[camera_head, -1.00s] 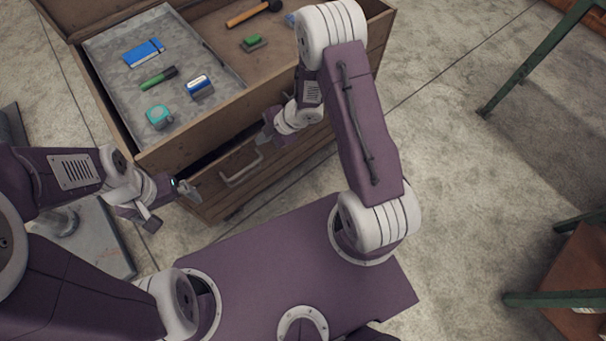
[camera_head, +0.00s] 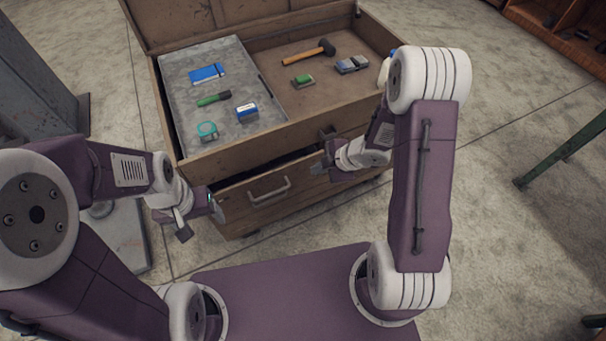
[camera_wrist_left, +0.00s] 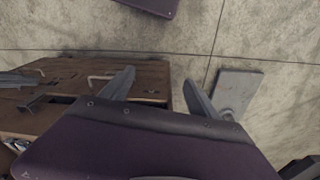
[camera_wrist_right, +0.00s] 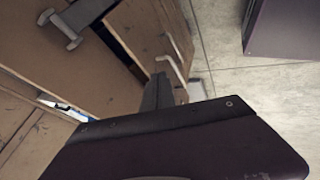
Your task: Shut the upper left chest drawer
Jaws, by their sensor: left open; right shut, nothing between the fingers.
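The brown wooden chest (camera_head: 225,158) stands ahead with its lid up. On its front, left of the middle, a drawer (camera_head: 245,212) with a pale bar handle (camera_head: 268,190) stands out, with a dark gap above its front. The handle also shows in the right wrist view (camera_wrist_right: 173,70). My left gripper (camera_head: 203,220) is open and empty, left of the drawer front. It shows spread in the left wrist view (camera_wrist_left: 158,90). My right gripper (camera_head: 320,164) is shut and empty, right of and slightly above the handle. I cannot tell whether it touches the chest.
A grey tray (camera_head: 180,105) in the chest top holds a blue notebook, a green-handled tool and small items. Beside it lie a hammer (camera_head: 310,54), a green block (camera_head: 303,81) and a grey item (camera_head: 352,65). A green metal leg (camera_head: 560,150) stands right. Floor between is clear.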

